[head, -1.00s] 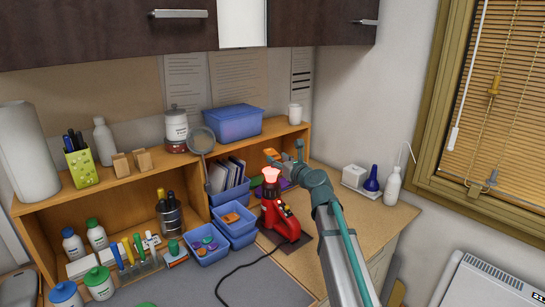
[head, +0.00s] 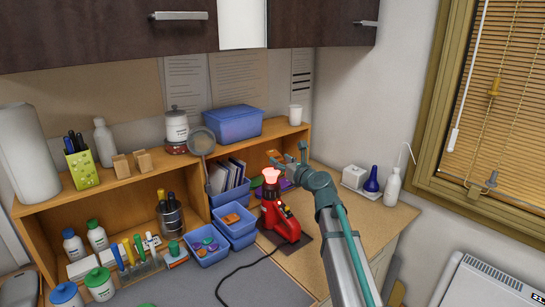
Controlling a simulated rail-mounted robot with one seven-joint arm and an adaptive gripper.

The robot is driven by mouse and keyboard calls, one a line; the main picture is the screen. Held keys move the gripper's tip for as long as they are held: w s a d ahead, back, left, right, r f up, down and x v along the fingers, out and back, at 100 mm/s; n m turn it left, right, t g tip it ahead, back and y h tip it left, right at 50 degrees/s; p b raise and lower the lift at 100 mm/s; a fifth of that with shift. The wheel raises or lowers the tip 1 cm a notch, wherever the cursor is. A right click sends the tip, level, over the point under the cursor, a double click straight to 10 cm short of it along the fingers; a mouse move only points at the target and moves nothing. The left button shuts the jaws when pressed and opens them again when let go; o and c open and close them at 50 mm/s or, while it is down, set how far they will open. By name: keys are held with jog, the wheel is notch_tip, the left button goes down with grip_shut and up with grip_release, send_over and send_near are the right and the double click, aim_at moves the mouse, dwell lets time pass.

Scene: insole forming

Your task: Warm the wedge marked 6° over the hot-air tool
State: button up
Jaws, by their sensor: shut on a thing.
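The red hot-air tool (head: 277,216) stands upright on a dark mat on the worktop, its top glowing pinkish. My gripper (head: 276,158) is just above and slightly behind that glowing top. It is shut on a small orange wedge (head: 271,153), which is partly hidden by the fingers. The wedge appears apart from the nozzle; the exact gap is hard to tell from this angle. Its 6° mark is too small to read.
Blue bins (head: 212,256) with orange and purple pieces stand left of the tool. A black cable crosses the grey mat. A white bottle (head: 392,187) stands at the right.

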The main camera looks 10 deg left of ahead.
jog(key=s+d+r+p, duration=0.3)
jog(key=s+d, duration=0.4)
jog(key=shift+s+d+r+p, duration=0.2)
jog(key=shift+d+r+p, duration=0.1)
jog(key=shift+d+p, duration=0.1)
